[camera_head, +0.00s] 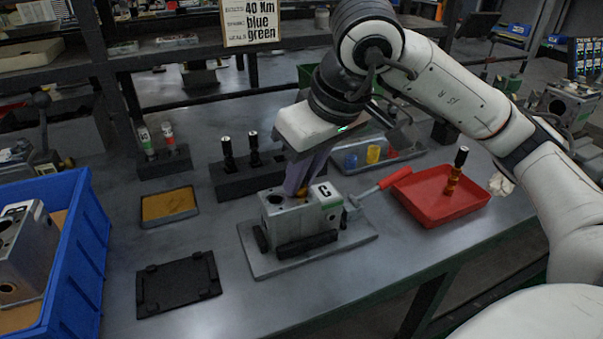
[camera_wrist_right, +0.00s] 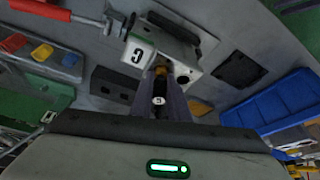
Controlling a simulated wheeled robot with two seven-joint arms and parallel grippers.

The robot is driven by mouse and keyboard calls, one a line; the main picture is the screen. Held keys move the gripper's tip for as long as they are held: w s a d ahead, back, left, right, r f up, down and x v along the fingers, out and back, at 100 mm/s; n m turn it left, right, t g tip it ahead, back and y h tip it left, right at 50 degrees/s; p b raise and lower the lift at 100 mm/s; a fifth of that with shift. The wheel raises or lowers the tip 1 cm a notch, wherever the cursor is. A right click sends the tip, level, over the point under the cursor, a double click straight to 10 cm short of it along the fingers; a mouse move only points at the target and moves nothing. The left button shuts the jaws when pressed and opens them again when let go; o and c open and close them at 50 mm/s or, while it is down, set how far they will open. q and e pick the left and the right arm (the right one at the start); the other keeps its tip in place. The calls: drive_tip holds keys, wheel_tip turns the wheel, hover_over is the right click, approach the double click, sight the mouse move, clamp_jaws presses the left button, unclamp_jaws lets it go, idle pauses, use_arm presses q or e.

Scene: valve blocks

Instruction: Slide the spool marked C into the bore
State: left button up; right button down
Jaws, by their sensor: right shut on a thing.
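The grey valve block (camera_head: 318,217), with a white label C, stands on a flat grey plate (camera_head: 358,243). It also shows in the wrist view (camera_wrist_right: 182,55). One dark bore opening (camera_head: 275,200) shows in its top at the left. My right gripper (camera_head: 296,188) is over the block's top, fingers pointing down, shut on a spool. In the wrist view the spool's pale round end mark (camera_wrist_right: 158,100) sits between the fingers, and brass colour shows at the block below. The gripper hides how deep the spool sits. My left gripper is not in view.
A black rack (camera_head: 232,185) with two black-topped spools stands behind the block. A red tray (camera_head: 425,205) with a brass spool is at the right. A red-handled lever (camera_head: 395,177) reaches toward it. A blue crate (camera_head: 85,235) stands left, beside a black mat (camera_head: 180,284).

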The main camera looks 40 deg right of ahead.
drive_tip(key=c, duration=1.6)
unclamp_jaws()
drive_tip(key=p+v, duration=0.2)
drive_tip(key=v, duration=0.8)
drive_tip(key=shift+r, duration=0.2)
